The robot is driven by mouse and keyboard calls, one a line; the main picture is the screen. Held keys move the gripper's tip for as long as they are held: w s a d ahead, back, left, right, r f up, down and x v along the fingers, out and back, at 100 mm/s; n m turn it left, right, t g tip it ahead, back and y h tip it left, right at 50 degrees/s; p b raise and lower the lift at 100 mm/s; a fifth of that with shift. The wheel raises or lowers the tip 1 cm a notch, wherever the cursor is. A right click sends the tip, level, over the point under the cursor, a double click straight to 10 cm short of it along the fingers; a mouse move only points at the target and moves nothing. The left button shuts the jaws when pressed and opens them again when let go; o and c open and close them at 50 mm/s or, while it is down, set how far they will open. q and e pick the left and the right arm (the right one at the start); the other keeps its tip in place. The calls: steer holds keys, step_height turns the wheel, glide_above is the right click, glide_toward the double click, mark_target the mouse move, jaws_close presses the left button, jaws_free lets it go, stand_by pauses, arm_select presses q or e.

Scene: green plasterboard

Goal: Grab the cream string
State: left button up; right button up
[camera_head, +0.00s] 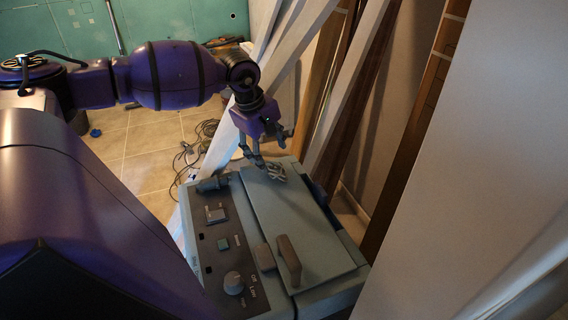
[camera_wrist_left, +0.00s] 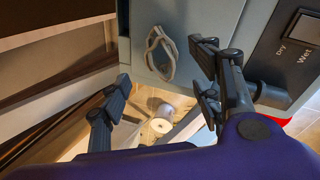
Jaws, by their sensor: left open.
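The cream string (camera_head: 275,171) lies as a small looped bundle on the flat lid (camera_head: 290,222) of a blue-grey machine, near the lid's far end. In the left wrist view the string (camera_wrist_left: 151,47) shows as a greyish loop on the pale lid, beyond the fingers. My left gripper (camera_head: 273,150) is open and empty above the far end of the machine, close to the string. In the left wrist view its fingers (camera_wrist_left: 160,84) are spread apart, with the string ahead of the gap. My right gripper is not in view.
The machine's dark control panel (camera_head: 222,245) has a knob and switches. A brown handle (camera_head: 289,260) stands on the near lid. Leaning planks (camera_head: 345,90) rise close beyond the machine. Dark cable (camera_head: 200,140) lies on the tiled floor.

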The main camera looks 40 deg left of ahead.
mark_target(274, 166)
arm_select(q)
steer(key=shift+d+f, duration=0.1)
steer(key=shift+f, duration=0.8)
steer(key=x, duration=0.4)
steer(key=shift+w+d+f+p, duration=0.15)
steer(key=shift+w+f+p, duration=0.05)
steer(key=shift+f+p, duration=0.15)
steer(key=c, duration=1.1)
